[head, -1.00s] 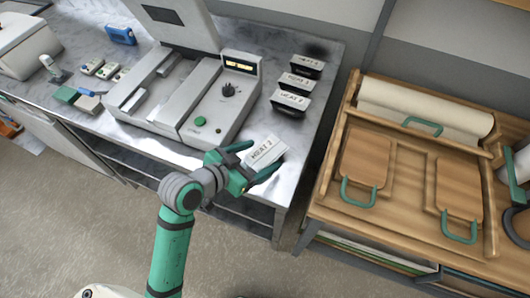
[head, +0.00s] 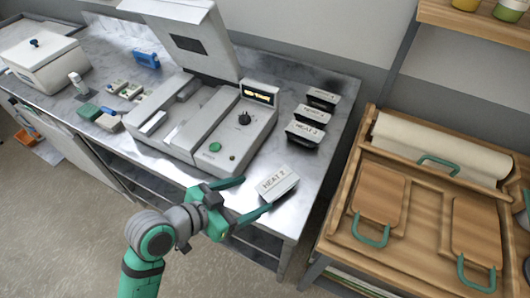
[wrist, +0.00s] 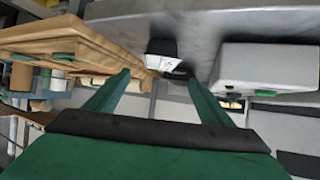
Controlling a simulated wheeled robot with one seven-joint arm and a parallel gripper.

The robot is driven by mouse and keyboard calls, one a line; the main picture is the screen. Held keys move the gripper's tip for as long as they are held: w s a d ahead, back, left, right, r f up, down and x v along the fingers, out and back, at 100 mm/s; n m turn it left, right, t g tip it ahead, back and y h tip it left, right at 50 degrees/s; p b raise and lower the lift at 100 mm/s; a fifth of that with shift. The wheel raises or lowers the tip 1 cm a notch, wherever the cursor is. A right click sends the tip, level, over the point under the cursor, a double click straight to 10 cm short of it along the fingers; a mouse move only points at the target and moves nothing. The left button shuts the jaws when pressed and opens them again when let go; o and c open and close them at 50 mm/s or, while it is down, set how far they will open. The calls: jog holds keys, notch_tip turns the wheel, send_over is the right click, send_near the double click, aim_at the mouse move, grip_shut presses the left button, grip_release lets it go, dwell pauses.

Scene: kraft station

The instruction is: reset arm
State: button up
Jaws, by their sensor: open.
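My gripper (head: 236,198) is green and open, at the front edge of the metal table (head: 306,205) in the head view. A white block labelled "HEAT 2" (head: 277,184) lies on the table just beyond the fingertips, apparently not between them. In the wrist view my two fingers (wrist: 152,92) stand wide apart with nothing gripped.
A grey machine with a raised lid (head: 205,115) stands behind my gripper. Several labelled dark blocks (head: 311,118) stand right of it. A wooden bench (head: 405,220) with green-handled boards is at the right. The floor at front left is clear.

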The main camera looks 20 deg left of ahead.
jog(key=s+a+f+n+t+y, duration=0.1)
jog(key=s+a+f+n+y, duration=0.15)
jog(key=a, duration=0.35)
jog(key=s+a+f+n+y, duration=0.1)
jog(key=s+a+n+y, duration=0.2)
jog(key=a, duration=0.4)
jog(key=s+a+f+n+t+y, duration=0.1)
jog(key=s+a+y, duration=0.2)
jog(key=a+y, duration=0.25)
jog(key=s+d+f+m+h, duration=0.1)
jog(key=s+d+f+h, duration=0.1)
jog(key=d+f, duration=0.45)
jog(key=s+d+f+m+h, duration=0.1)
jog(key=s+d+f, duration=0.15)
jog(key=d, duration=0.75)
jog(key=s+d+t+h, duration=0.1)
jog(key=s+d, duration=0.1)
jog(key=d, duration=0.8)
jog(key=s+d+t+h, duration=0.1)
jog(key=s+d+h, duration=0.1)
jog(key=d, duration=0.9)
jog(key=shift+v, duration=0.85)
jog(key=shift+r, duration=0.15)
